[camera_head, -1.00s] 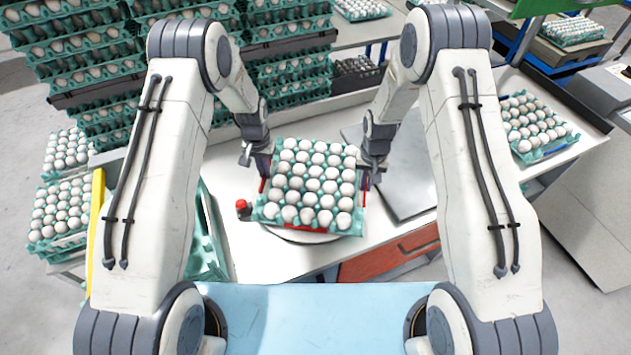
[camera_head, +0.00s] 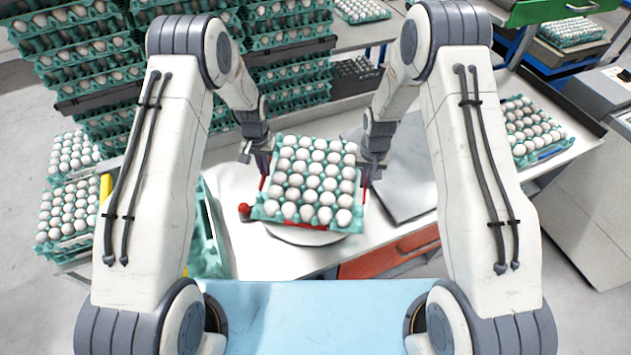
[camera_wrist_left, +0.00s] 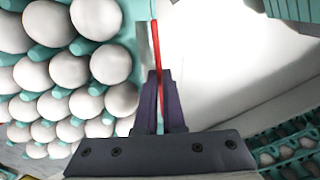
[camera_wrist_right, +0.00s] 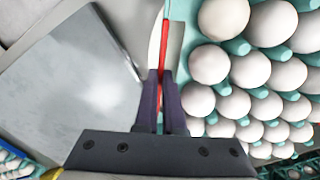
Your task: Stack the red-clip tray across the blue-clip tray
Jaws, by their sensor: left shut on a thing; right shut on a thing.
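The red-clip tray (camera_head: 262,214) is green, full of white eggs, with red strips at its sides and under its front edge. It is level over a round white plate; I cannot tell whether they touch. My left gripper (camera_head: 263,178) is shut on its left red clip (camera_wrist_left: 156,50). My right gripper (camera_head: 369,176) is shut on its right red clip (camera_wrist_right: 164,50). Another egg-filled tray with blue at its edge (camera_head: 546,152), likely the blue-clip tray, lies on the right part of the table.
The round plate (camera_head: 305,239) stands on the white table, with a small red knob (camera_head: 244,209) at its left. A grey panel (camera_head: 408,190) lies right of the held tray. Tall stacks of egg trays (camera_head: 90,72) stand back left.

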